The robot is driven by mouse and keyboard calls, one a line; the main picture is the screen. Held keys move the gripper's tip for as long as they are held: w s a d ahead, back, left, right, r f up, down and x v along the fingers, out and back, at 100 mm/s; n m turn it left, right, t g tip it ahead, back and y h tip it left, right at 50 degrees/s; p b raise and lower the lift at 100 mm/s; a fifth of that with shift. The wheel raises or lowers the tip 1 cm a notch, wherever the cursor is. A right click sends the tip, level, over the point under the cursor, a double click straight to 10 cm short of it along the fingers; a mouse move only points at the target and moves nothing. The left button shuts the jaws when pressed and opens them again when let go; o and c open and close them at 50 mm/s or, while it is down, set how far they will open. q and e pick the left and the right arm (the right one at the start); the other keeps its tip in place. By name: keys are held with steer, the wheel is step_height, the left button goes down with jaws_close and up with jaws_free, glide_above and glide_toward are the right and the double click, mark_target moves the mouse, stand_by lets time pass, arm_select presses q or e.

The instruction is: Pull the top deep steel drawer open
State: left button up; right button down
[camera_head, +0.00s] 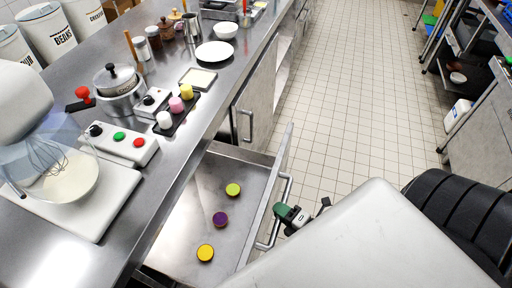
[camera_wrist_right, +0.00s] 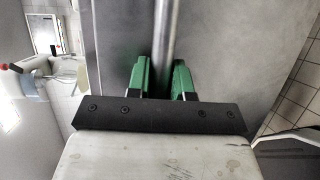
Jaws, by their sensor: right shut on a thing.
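The top deep steel drawer (camera_head: 190,220) stands pulled out from under the steel counter, with its inside showing. Three round things lie on its floor: a lime one (camera_head: 233,189), a purple one (camera_head: 220,219) and a yellow one (camera_head: 205,253). The bar handle (camera_head: 285,190) is on the drawer's front panel. My right gripper (camera_head: 292,215) is at this handle on the aisle side. In the right wrist view, its green fingers (camera_wrist_right: 162,78) are shut on the handle bar (camera_wrist_right: 165,40), one on each side. My left gripper is not in view.
The counter (camera_head: 75,245) carries a stand mixer with a bowl (camera_head: 60,180), a button box (camera_head: 125,142), a pot (camera_head: 118,95) and a white plate (camera_head: 214,52). A closed cabinet with a handle (camera_head: 246,126) is beyond the drawer. The tiled aisle (camera_head: 340,110) is clear. A shelf rack stands at right.

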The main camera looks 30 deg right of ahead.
steer(key=s+d, duration=0.7)
steer(key=s, duration=0.2)
steer(key=shift+s+d, duration=0.2)
steer(key=shift+s, duration=0.1)
steer(key=c, duration=1)
jaws_free()
steer(key=b+v, duration=0.1)
steer(key=v, duration=0.9)
steer(key=shift+s, duration=0.35)
